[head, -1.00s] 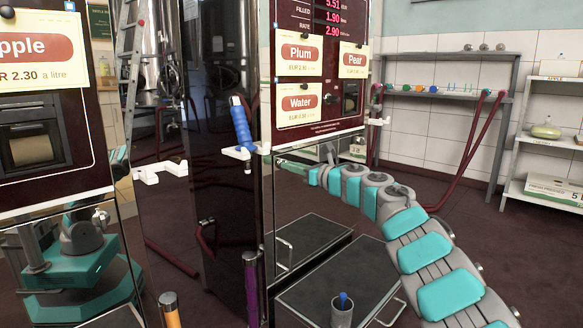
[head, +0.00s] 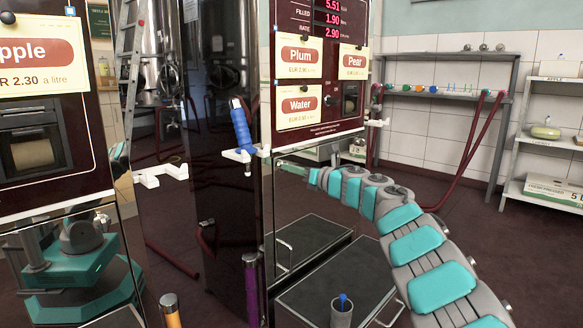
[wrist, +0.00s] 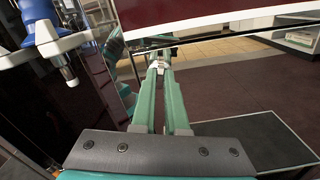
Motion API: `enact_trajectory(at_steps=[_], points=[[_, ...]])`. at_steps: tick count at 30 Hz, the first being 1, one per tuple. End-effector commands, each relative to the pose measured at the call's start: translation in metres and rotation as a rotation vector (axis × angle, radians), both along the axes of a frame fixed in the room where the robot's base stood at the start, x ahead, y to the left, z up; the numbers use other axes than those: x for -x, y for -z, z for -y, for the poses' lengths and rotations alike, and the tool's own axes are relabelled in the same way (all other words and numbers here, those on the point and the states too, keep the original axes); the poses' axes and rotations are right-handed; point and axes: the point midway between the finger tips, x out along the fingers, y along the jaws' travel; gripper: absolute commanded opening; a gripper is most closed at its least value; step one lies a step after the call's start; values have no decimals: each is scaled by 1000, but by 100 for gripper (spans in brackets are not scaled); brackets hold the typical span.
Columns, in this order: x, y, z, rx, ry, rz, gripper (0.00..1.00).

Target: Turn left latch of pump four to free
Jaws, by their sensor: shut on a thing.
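The pump (head: 318,55) with the Plum, Pear and Water signs stands in the middle of the head view. My gripper (wrist: 158,70) is shut at the pump's front, just under the edge of its dark red panel. Its two teal fingers close on a small pale piece, the latch (wrist: 159,62), seen only in part between the fingertips. In the head view my gripper (head: 290,166) shows small, and its tips and the latch are hard to make out. I cannot tell the latch's angle or read a pump number.
A blue nozzle (head: 241,124) hangs in a white holder (head: 244,154) left of my gripper; the nozzle is also in the wrist view (wrist: 48,35). A black platform (head: 313,285) carrying a grey cup (head: 341,312) lies below. Shelves (head: 445,97) stand at the back right.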

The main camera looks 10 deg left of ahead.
Motion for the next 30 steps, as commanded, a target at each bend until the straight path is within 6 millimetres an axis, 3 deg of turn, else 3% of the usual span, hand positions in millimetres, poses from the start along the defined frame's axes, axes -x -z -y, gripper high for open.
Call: enact_trajectory(at_steps=[30], points=[[-2,-3,1,-588,2,-756,0]])
